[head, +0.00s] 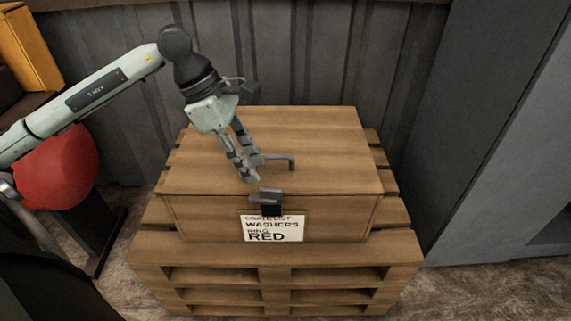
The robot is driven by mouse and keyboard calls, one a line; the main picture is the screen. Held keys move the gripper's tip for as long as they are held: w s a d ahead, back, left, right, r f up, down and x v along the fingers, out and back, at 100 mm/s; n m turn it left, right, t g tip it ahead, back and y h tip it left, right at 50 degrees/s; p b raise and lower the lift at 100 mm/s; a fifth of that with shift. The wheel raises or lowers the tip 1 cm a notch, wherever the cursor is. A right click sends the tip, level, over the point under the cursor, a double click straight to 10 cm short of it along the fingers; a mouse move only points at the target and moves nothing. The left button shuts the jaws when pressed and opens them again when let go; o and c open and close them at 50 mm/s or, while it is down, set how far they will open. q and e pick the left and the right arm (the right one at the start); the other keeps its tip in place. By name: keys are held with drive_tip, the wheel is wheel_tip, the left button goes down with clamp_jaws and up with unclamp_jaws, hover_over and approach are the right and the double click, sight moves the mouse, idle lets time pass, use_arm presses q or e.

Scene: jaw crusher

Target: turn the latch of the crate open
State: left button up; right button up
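The wooden crate (335,140) sits on stacked pallets, its lid down. Its dark grey latch (266,196) is at the middle of the front top edge, above a dark plate. A white label (274,228) on the front reads "WASHERS" and "RED". A dark bent handle (281,160) lies on the lid. My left gripper (254,169) points down over the lid, just behind and left of the latch and apart from it. Its two fingers look apart with nothing between them. The fingers overlap the handle's left end, and I cannot tell if they touch it. My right gripper is out of view.
The pallets (275,250) stick out in front of and beside the crate. A corrugated dark wall (330,60) stands close behind. A grey cabinet (480,140) is at the right. A red rounded object (60,168) is at the left, below my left arm.

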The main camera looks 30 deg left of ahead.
sight(269, 189)
use_arm(q)
drive_tip(key=shift+w+f, duration=0.35)
drive_tip(key=shift+w, duration=0.1)
drive_tip(key=x, duration=0.7)
drive_tip(key=shift+s, duration=0.25)
drive_tip(key=shift+c, duration=0.3)
clamp_jaws()
